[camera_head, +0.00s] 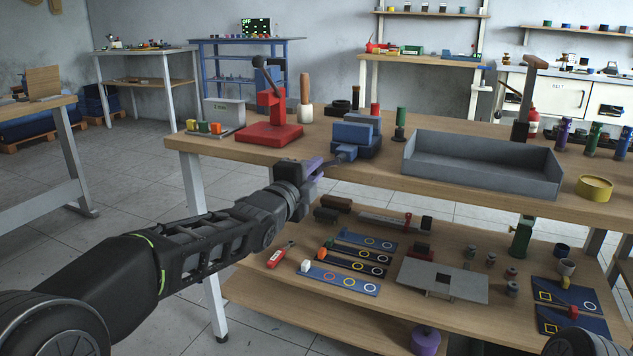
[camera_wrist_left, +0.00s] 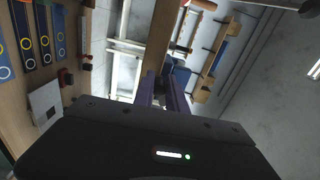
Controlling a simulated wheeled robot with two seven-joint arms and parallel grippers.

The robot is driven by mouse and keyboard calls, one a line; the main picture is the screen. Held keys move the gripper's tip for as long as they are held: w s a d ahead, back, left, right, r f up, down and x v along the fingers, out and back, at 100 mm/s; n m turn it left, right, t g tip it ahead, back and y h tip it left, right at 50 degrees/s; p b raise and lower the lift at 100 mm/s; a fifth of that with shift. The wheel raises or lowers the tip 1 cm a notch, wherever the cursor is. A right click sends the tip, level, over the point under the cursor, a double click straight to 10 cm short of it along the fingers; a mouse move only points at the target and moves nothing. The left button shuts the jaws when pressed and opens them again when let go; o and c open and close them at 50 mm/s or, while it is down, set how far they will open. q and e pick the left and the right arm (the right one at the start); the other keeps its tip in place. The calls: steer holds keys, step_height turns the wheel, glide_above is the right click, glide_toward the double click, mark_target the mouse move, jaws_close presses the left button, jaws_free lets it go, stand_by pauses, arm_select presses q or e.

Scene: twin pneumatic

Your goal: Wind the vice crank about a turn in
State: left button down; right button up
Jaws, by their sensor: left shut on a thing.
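The blue vice (camera_head: 368,132) stands at the front edge of the wooden workbench. Its grey screw end and crank (camera_head: 345,153) point toward me at the edge. My left gripper (camera_head: 328,163) reaches in from the left and is shut on the crank; its purple fingers cover much of the handle. In the left wrist view the two fingers (camera_wrist_left: 164,92) run forward close together, with part of the blue vice (camera_wrist_left: 181,76) beyond them. The crank's exact angle is hidden by the fingers. My right gripper is not in view.
A red press (camera_head: 268,128) stands left of the vice, and a large grey tray (camera_head: 483,165) lies to its right. A yellow round tin (camera_head: 594,188) sits farther right. The lower shelf (camera_head: 300,270) holds blue cards, a grey plate and small parts.

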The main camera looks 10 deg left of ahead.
arm_select(q)
steer(key=shift+r+m+b, duration=0.25)
steer(key=shift+m+b, duration=0.5)
steer(key=shift+m, duration=0.65)
steer(key=c, duration=1.7)
jaws_free()
steer(key=o, duration=0.3)
steer(key=shift+a+r, duration=0.1)
steer(key=shift+r, duration=0.05)
steer(key=v, duration=0.7)
steer(key=shift+s+a, duration=0.1)
steer(key=shift+s, duration=0.25)
